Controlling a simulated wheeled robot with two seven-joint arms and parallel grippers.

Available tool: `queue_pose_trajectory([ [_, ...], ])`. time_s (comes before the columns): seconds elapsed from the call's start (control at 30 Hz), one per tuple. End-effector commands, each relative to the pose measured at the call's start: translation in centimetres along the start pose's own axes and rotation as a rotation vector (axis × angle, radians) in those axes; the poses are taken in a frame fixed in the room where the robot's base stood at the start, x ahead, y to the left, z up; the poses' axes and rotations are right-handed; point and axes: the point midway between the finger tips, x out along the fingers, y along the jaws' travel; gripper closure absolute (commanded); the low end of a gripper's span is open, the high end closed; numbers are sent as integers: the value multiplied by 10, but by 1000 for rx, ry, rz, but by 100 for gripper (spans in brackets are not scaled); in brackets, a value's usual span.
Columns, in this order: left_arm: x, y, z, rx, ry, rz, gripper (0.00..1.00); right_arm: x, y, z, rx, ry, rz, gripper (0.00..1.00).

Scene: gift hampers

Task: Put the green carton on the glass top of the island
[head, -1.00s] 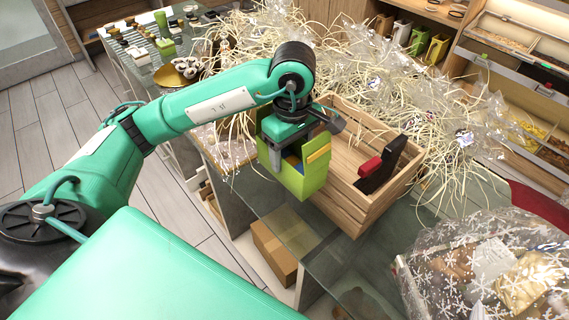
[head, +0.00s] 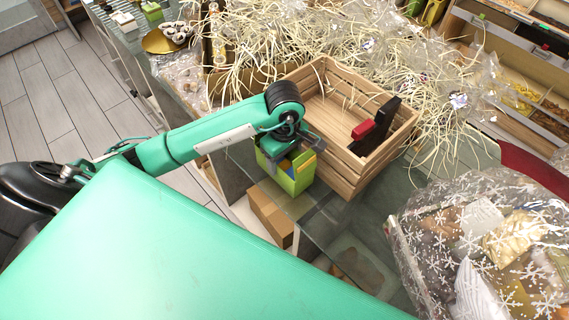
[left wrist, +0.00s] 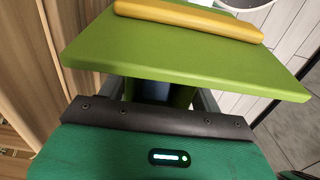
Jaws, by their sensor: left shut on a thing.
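The green carton (head: 299,174), with a yellow strip on its top, is in the head view just left of the wooden crate. My left gripper (head: 287,152) is shut on it from above. The carton appears upright by the edge of the island's glass top (head: 372,212); whether its base touches the glass cannot be told. In the left wrist view, the carton's green panel (left wrist: 190,55) fills the upper middle, with the gripper's fingers (left wrist: 165,95) below it, partly hidden. My right gripper is not in view.
The wooden crate (head: 341,167), with a red and black object (head: 373,130) in it, stands close right of the carton. Pale straw and clear wrap (head: 330,35) cover the back. A snowflake-patterned wrapped hamper (head: 490,250) is at right. A cardboard box (head: 270,216) shows below the glass.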

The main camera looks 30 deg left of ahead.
Motion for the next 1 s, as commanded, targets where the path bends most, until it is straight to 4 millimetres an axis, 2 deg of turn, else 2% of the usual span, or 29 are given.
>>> queue_pose_trajectory([
  [0.13,10,0,1,0,-1,0,61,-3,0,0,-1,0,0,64],
  [0.33,37,0,0,-1,-1,-1,61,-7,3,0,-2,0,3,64],
  [0.7,43,0,0,1,0,3,61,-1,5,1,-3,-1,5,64],
  [0.73,42,0,0,1,0,2,31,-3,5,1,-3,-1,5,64],
  [0.8,42,0,0,1,-1,2,17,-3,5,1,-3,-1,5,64],
  [0.83,42,0,0,1,0,1,13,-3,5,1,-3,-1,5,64],
  [1.0,42,0,0,1,0,1,13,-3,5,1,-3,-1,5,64],
])
